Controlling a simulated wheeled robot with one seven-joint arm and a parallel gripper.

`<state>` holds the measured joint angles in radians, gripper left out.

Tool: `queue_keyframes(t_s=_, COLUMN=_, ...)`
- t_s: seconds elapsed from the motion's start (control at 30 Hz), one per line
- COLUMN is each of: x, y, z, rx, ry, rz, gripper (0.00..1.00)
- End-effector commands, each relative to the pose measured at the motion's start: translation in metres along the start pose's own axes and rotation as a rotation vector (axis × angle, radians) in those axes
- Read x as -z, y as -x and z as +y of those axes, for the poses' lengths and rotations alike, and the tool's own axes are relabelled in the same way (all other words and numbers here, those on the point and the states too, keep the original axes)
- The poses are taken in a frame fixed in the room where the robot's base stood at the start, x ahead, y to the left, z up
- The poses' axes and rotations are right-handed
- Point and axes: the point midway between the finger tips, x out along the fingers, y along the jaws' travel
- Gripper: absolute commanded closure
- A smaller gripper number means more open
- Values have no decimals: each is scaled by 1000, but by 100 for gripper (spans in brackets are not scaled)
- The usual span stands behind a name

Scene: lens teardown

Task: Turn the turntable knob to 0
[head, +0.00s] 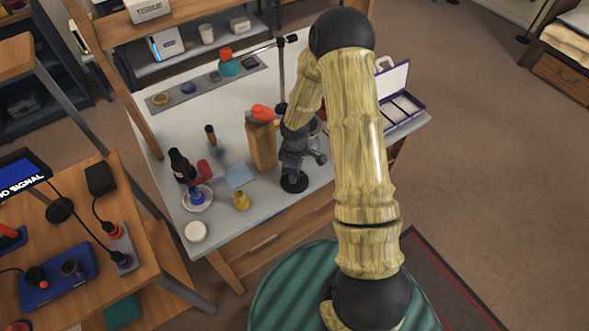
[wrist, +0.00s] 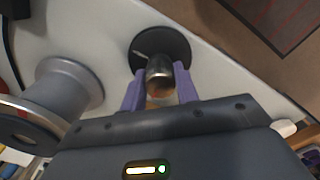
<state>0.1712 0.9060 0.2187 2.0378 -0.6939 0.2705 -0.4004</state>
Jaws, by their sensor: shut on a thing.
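The turntable knob shows in the wrist view as a shiny metal knob (wrist: 159,72) standing on a round black disc (wrist: 174,45). A pale line on the disc points to the upper left from the knob. I cannot read any numbers around it. My gripper (wrist: 160,92) has its two purple fingers on either side of the knob and is shut on it. In the head view my gripper (head: 293,167) is over the black disc (head: 295,183) near the front edge of the white table. The knob itself is mostly hidden there by my gripper.
A grey flanged cylinder (wrist: 66,90) stands close to my gripper in the wrist view. An open purple case (head: 407,106) lies behind my arm.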

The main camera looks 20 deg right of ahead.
Motion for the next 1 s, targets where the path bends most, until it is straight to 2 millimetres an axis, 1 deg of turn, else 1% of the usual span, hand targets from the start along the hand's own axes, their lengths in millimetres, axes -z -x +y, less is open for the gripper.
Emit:
queue_keyframes(t_s=0.2, x=0, y=1, z=1, rx=-2, ry=52, rz=2, gripper=92)
queue_keyframes(t_s=0.6, x=0, y=1, z=1, rx=-2, ry=59, rz=2, gripper=92)
queue_keyframes(t_s=0.63, x=0, y=1, z=1, rx=-2, ry=59, rz=2, gripper=66)
queue_keyframes(t_s=0.7, x=0, y=1, z=1, rx=-2, ry=59, rz=2, gripper=52)
queue_keyframes(t_s=0.73, x=0, y=1, z=1, rx=-2, ry=59, rz=1, gripper=48)
queue_keyframes(t_s=1.0, x=0, y=1, z=0, rx=-1, ry=58, rz=1, gripper=48)
